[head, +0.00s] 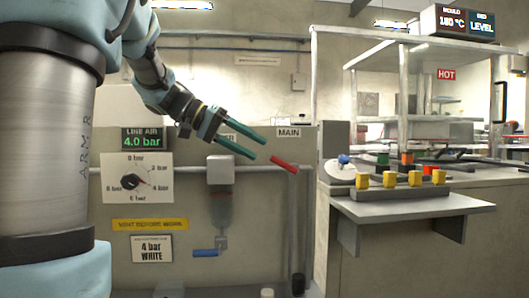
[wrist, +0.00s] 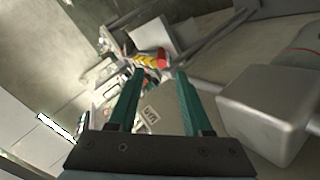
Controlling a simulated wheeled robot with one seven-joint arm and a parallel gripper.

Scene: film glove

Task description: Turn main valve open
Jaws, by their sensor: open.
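The main valve's red lever handle (head: 285,164) shows in the head view below the MAIN sign (head: 289,133). It slants down to the right, across the top of a vertical grey pipe. My gripper (head: 260,148) is open and empty, with its two green fingers pointing right and down towards the lever. In the picture the fingertips end just up and left of the lever; the depth between them is hard to tell. In the wrist view the open fingers (wrist: 160,72) have a small red patch beyond them, and I cannot tell whether it is the lever.
A grey filter unit (head: 221,170) with a blue handle (head: 205,253) below it is left of the lever. A pressure dial (head: 137,180) and the 4.0 bar display (head: 147,140) are further left. A bench shelf (head: 415,205) with yellow blocks stands to the right.

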